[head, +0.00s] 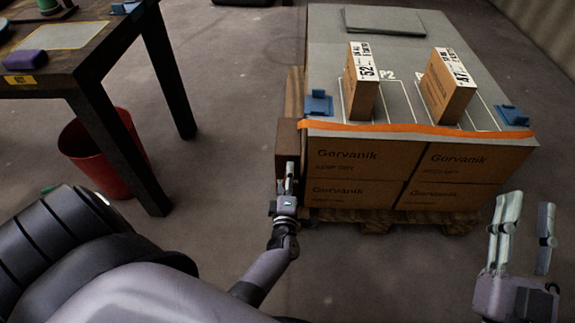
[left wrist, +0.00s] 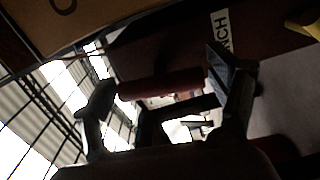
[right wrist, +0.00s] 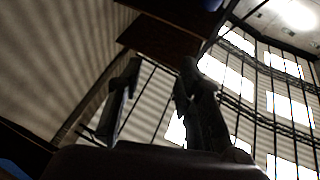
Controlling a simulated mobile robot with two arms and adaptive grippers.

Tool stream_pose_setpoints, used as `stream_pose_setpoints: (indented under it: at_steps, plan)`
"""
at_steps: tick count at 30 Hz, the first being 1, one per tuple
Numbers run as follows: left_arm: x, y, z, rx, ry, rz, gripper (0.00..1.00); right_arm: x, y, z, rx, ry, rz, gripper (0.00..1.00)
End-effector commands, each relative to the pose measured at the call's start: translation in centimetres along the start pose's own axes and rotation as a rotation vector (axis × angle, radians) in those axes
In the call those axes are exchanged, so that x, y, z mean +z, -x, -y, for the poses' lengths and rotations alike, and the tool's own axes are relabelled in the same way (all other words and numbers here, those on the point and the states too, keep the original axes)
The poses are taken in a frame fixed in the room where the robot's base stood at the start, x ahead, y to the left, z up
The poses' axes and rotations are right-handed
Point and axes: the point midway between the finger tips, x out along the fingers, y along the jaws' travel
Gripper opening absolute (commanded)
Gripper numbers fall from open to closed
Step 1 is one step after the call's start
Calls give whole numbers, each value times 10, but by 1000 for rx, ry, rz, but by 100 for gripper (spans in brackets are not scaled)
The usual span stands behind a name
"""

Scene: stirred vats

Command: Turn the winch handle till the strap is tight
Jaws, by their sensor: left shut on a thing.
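The winch (head: 289,136) is a dark red-brown box at the left front corner of the stacked load. My left gripper (head: 289,178) is upright against it, shut on the winch handle. In the left wrist view the handle (left wrist: 165,84) is a dark red bar between the fingers (left wrist: 165,95), below a white label ending in "NCH" (left wrist: 220,33). The gripper hides most of the handle in the head view. The orange strap (head: 420,130) runs along the load's top front edge, slightly wavy. My right gripper (head: 526,220) is open and empty, right of the load; its fingers also show in the right wrist view (right wrist: 155,85).
The load of Gorvanik cartons (head: 352,165) stands on a wooden pallet (head: 440,218). Blue corner pieces (head: 318,104) (head: 511,116) and two upright boxes (head: 362,85) (head: 448,88) sit on top. A dark table (head: 90,65) and red bin (head: 95,160) are at left. Floor between is clear.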

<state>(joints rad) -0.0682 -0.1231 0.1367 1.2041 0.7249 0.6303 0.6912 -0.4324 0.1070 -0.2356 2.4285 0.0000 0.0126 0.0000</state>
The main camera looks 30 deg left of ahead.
Motion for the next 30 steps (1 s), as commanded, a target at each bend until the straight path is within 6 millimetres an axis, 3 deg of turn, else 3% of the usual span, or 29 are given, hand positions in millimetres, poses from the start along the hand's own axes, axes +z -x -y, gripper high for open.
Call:
stream_pose_setpoints:
  at_steps: [6, 12, 21, 30]
  plan:
    - [1, 0, -1, -2, -176, 2, 53, 38, 6, -6, 12, 8, 228, 33]
    - [1, 0, 0, -3, -297, 2, 53, 63, 16, -9, 20, 11, 372, 33]
    - [1, 0, 1, -1, -389, 2, 53, 81, 26, -12, 26, 13, 478, 33]
    - [1, 0, 1, -1, -405, 2, 53, 84, 28, -13, 27, 13, 495, 33]
